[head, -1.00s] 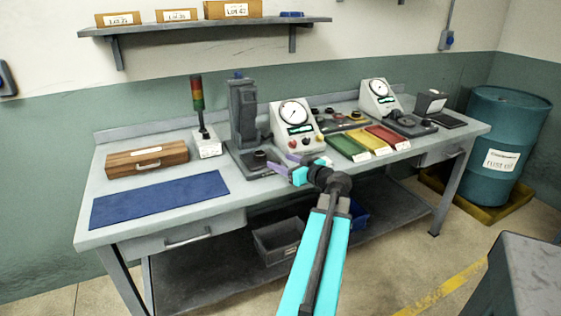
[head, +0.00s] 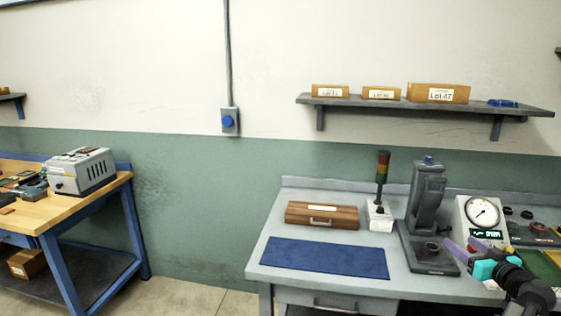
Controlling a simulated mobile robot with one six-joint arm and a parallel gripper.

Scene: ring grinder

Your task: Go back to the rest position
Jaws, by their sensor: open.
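My gripper (head: 464,251) is at the lower right of the head view, with purple fingers and a cyan body. Its fingers are apart and nothing shows between them. It is in front of the gauge box (head: 478,212) and just right of the base of the grey press (head: 428,204). It overlaps the grey workbench (head: 405,285) in the picture; I cannot tell its height above the top. Most of my arm is out of frame.
A blue mat (head: 325,258), a wooden case (head: 322,215) and a signal tower (head: 381,185) are on the bench. A wall shelf (head: 375,102) holds small boxes. A wooden-topped table (head: 70,208) stands at the left. Free floor (head: 190,300) lies between the two.

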